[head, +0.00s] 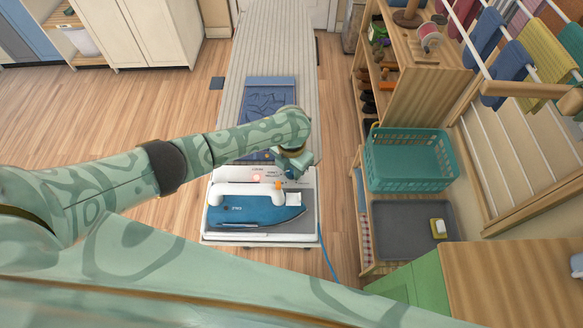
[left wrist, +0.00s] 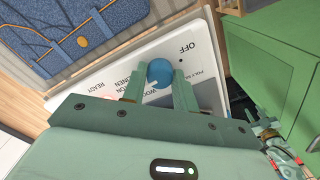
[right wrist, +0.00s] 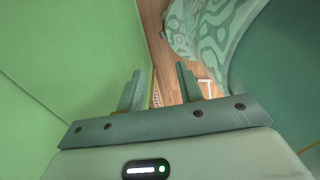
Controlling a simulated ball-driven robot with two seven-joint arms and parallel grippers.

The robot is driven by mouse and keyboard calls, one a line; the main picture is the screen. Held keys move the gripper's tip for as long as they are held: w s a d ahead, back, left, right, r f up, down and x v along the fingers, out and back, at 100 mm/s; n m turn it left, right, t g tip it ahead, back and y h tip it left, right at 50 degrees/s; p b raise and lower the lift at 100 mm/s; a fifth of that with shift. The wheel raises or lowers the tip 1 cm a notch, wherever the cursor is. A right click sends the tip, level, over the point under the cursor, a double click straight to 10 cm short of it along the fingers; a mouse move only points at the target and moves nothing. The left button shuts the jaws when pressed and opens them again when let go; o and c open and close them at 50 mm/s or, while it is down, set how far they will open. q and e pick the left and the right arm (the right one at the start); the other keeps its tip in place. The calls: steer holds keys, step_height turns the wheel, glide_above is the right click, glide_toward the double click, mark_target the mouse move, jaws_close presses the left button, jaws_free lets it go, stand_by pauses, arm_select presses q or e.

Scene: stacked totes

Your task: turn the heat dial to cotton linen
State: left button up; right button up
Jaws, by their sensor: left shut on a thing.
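The heat dial (left wrist: 160,72) is a round blue knob on a white panel (left wrist: 205,92), seen in the left wrist view. Printed words stand around it, among them OFF at its upper right, with partly covered wool and cotton linen lettering on its left. My left gripper (left wrist: 158,86) is shut on the dial, one finger on each side. Which word the dial points at I cannot tell. In the head view my left gripper (head: 292,166) is over the panel and hides the dial. My right gripper (right wrist: 161,78) is open and empty in the right wrist view.
A blue-and-white iron (head: 250,208) rests at the near end of the ironing board (head: 262,45). Folded denim (head: 270,88) lies behind my left arm. A teal basket (head: 410,165) and grey tray (head: 405,235) stand right. Green cabinet sides (right wrist: 70,60) are close to my right gripper.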

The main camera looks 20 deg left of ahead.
mark_target(291, 171)
arm_select(q)
steer(key=shift+m, duration=0.6)
steer(key=o, duration=1)
steer(key=shift+r, duration=0.1)
step_height(291, 171, up, 16)
steer(key=p, duration=0.5)
steer(key=shift+r, duration=0.1)
steer(key=shift+s, duration=0.1)
